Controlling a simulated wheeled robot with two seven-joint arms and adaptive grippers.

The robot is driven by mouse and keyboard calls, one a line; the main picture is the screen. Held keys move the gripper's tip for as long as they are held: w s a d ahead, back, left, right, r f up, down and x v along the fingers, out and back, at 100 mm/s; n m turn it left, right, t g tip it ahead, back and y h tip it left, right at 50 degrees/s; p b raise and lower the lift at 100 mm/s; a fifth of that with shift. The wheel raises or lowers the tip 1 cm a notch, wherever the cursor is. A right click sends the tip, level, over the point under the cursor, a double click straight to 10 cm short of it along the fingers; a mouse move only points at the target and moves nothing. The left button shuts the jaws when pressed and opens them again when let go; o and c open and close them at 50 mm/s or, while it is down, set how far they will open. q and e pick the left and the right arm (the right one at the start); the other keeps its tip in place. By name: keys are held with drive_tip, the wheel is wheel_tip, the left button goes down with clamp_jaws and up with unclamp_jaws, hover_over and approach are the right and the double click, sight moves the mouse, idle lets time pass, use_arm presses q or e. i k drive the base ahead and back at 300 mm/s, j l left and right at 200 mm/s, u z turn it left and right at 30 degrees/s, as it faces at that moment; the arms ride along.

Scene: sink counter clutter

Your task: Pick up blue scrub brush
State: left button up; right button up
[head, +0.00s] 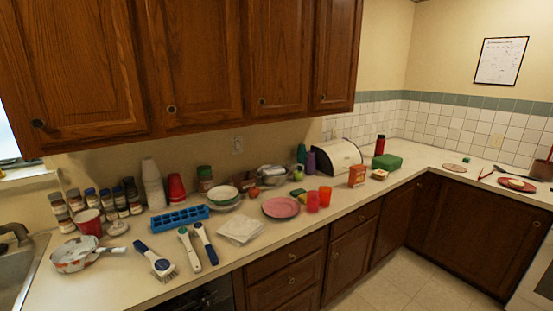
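A blue and white scrub brush (154,261) lies on the counter at the front left, with its blue handle end toward the back left and its bristles toward the counter's front edge. Beside it to the right lie a white tool with a green end (189,249) and another blue and white tool (205,243), roughly parallel to it. The brush looks uncovered from above. Neither of my grippers shows in the head view.
A pan (73,256) and the sink (15,275) are left of the brush. A blue ice tray (179,219) and stacked cups (153,184) stand behind. Napkins (241,228) and a pink plate (281,207) lie to the right. Wooden cabinets (190,60) hang above.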

sight(161, 265)
drive_tip(key=i+l+u, duration=0.75)
drive_tip(key=l, duration=0.15)
drive_tip(key=l+u, duration=0.25)
drive_tip(key=i+l+u, duration=0.15)
drive_tip(key=l+u, duration=0.15)
drive_tip(key=l, duration=0.25)
